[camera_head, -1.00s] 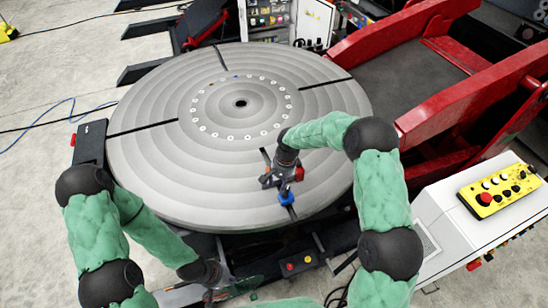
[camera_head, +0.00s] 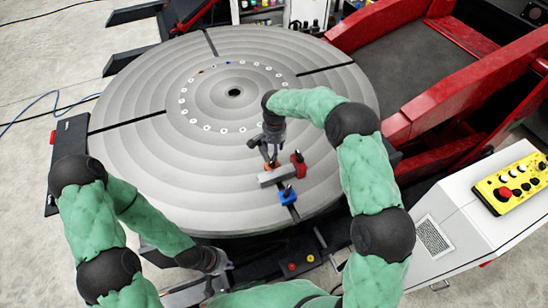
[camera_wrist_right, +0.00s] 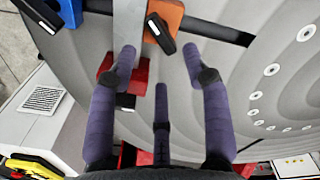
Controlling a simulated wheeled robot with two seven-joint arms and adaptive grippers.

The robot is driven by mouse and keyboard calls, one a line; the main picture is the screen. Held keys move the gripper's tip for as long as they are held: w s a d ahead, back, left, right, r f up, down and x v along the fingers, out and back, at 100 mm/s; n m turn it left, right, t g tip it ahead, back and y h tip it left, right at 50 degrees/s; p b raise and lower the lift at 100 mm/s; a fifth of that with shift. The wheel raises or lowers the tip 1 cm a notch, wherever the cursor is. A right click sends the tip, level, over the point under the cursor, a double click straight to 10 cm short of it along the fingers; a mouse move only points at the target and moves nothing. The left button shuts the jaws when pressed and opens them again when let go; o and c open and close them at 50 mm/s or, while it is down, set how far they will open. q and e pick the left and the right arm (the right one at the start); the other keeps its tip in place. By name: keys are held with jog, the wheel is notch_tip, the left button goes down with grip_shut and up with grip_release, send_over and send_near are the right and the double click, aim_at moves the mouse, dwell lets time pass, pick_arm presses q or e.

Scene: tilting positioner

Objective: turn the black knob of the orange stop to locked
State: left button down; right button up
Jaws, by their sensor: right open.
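The orange stop (camera_wrist_right: 172,20) sits beside the grey bar at the top of the right wrist view. Its black knob (camera_wrist_right: 160,33) has a white mark and lies at a slant. In the head view the orange stop (camera_head: 272,165) is a small patch under the fingers, and its knob is not clear. My right gripper (camera_wrist_right: 160,60) is open and empty, with its three dark fingers spread and the knob just beyond them, between the two outer fingertips. It also shows above the stop in the head view (camera_head: 272,155). My left gripper (camera_head: 218,264) is low and away; its finger state is unclear.
The grey bar (camera_head: 277,175) lies on the round grey table (camera_head: 150,150), with a red block (camera_head: 299,166) and a blue part (camera_head: 287,194) close by. A yellow button pendant (camera_head: 512,186) rests on the white cabinet at right. The table's left side is clear.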

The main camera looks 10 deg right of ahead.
aim_at(272, 163)
notch_tip(272, 163, down, 6)
jog(key=shift+w+r, duration=0.1)
jog(key=shift+r, duration=0.05)
dwell(0.3)
grip_shut()
